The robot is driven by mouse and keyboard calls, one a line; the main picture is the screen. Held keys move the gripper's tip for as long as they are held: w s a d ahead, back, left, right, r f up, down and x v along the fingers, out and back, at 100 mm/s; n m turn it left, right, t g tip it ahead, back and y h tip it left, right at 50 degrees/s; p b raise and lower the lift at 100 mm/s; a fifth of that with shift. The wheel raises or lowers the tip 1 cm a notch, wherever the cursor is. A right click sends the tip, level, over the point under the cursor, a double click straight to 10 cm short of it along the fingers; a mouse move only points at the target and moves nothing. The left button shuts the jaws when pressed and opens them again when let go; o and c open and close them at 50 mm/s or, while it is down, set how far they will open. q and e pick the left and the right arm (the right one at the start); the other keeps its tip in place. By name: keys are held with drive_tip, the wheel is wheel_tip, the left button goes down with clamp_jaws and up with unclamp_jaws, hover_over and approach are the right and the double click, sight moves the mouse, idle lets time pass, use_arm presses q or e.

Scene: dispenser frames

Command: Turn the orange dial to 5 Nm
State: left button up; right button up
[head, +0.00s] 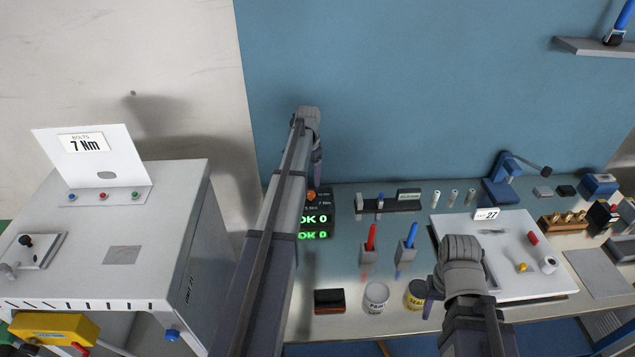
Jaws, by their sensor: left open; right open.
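The orange dial (311,194) is a small knob on a dark unit (325,212) on the bench, right beside my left arm. Small white labels stand near it; one seems to read 7 Nm, the others are too small or hidden. I cannot tell where the dial points. Green "OK 0" readouts glow below it. My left gripper (317,170) hangs downward just above the dial, open; I cannot tell whether it touches. My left arm hides the unit's left side. My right gripper (429,298) is open and points down near the yellow-labelled can, away from the dial.
A white card (83,143) on the grey cabinet (180,220) reads "BOLTS 7 Nm". Red and blue tools (371,238) stand in holders right of the unit. A white board (510,285) lies at right.

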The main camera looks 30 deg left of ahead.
sight(310, 193)
use_arm(q)
drive_tip(key=shift+w, duration=0.5)
drive_tip(key=shift+s, duration=0.2)
drive_tip(key=shift+f+b, duration=0.2)
drive_tip(key=shift+b, duration=0.15)
wheel_tip(310, 193, down, 7)
drive_tip(key=b, duration=0.7)
drive_tip(key=shift+f, duration=0.2)
use_arm(e)
wheel_tip(310, 193, down, 8)
drive_tip(key=shift+w, duration=0.35)
drive_tip(key=shift+r, duration=0.15)
use_arm(q)
clamp_jaws()
